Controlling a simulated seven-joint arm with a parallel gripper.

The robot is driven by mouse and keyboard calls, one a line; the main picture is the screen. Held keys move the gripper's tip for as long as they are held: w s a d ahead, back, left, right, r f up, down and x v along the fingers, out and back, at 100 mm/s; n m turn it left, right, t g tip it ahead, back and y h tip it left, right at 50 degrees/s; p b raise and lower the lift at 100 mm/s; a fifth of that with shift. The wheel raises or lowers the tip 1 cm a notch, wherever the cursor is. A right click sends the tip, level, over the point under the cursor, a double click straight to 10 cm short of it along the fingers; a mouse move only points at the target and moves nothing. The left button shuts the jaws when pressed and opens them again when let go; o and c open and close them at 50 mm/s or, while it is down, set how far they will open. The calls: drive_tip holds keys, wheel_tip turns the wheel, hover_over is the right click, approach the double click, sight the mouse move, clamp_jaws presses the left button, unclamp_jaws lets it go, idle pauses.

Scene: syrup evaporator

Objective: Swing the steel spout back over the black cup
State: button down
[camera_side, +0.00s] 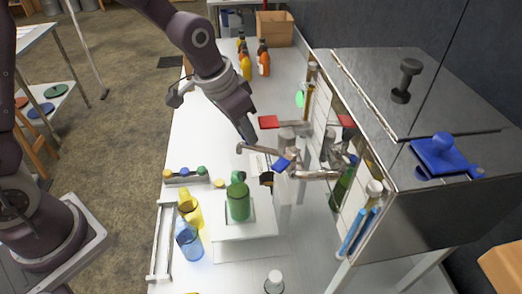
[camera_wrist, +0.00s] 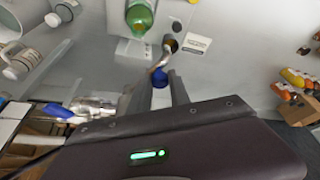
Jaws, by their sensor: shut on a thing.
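The steel spout (camera_side: 262,151) reaches left from the steel fittings on the evaporator's front. In the side view my gripper (camera_side: 251,140) is down at the spout, closed on it. In the wrist view the spout (camera_wrist: 161,62) runs up from between my fingers (camera_wrist: 155,86), with a blue part (camera_wrist: 160,79) between them. The black cup (camera_side: 267,179) stands beside the white stand, below and partly behind the spout. In the wrist view the cup (camera_wrist: 170,45) shows brown inside, close to the spout's end. I cannot tell whether that end is directly over the cup.
A blue lever (camera_side: 283,163) and steel pipe (camera_side: 316,175) lie right of my gripper. Yellow and blue vessels (camera_side: 189,238) stand left. Orange bottles (camera_side: 246,67) stand at the back; the table between is mostly clear.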

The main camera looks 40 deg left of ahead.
drive_tip(key=shift+w+a, duration=0.1)
drive_tip(key=shift+w, duration=0.05)
drive_tip(key=shift+w+a, duration=0.15)
drive_tip(key=shift+w, duration=0.85)
drive_tip(key=shift+w, duration=1.1)
